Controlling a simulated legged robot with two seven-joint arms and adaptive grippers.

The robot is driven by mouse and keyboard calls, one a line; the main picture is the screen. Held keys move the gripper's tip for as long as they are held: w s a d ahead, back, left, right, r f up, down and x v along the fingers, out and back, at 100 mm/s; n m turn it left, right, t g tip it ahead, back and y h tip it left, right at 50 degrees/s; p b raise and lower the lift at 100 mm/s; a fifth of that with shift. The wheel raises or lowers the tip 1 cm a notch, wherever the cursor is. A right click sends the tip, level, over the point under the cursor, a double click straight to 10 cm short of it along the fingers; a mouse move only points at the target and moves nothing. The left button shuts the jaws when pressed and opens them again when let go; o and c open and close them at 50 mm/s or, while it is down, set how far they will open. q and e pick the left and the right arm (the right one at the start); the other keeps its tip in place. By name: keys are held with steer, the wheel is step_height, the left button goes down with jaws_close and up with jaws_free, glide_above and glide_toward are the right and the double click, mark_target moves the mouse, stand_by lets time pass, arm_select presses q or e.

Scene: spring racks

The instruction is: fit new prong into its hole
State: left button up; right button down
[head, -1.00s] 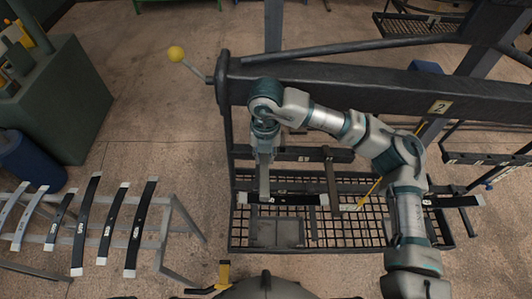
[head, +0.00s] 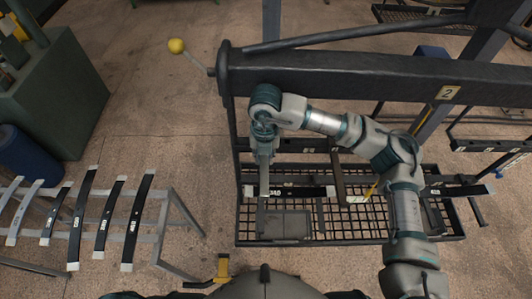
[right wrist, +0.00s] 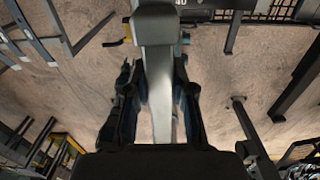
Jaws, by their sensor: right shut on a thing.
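My right gripper (head: 265,150) points down at the left end of the rack, in front of the thick dark beam (head: 340,75). It is shut on a long light grey bar (head: 264,180), which looks like the prong and hangs below the fingers. In the right wrist view the grey bar (right wrist: 156,70) runs between the dark fingers (right wrist: 160,110). The prong's hole cannot be made out. A black strip with pale ends (head: 305,191) lies crosswise by the bar's lower end; whether they touch is unclear. My left gripper is out of view.
A mesh tray (head: 350,238) forms the rack's lower part. Several dark and grey strips lie on a metal stand (head: 180,210) at left. A green cabinet (head: 55,85) and blue barrel (head: 25,155) stand at far left. A yellow-knobbed lever (head: 177,46) sticks out from the beam. Floor lies between stand and rack.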

steer(key=shift+a, duration=0.1)
steer(key=shift+d, duration=0.5)
steer(key=shift+s+a+b, duration=0.1)
steer(key=shift+a+b, duration=0.15)
steer(key=shift+b, duration=0.15)
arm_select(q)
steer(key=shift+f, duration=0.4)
arm_select(e)
steer(key=shift+a, duration=0.35)
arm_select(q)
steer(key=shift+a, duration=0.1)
arm_select(e)
steer(key=shift+d, duration=0.35)
arm_select(q)
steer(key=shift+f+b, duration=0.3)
steer(key=shift+b, duration=0.05)
arm_select(e)
steer(key=shift+d, duration=0.3)
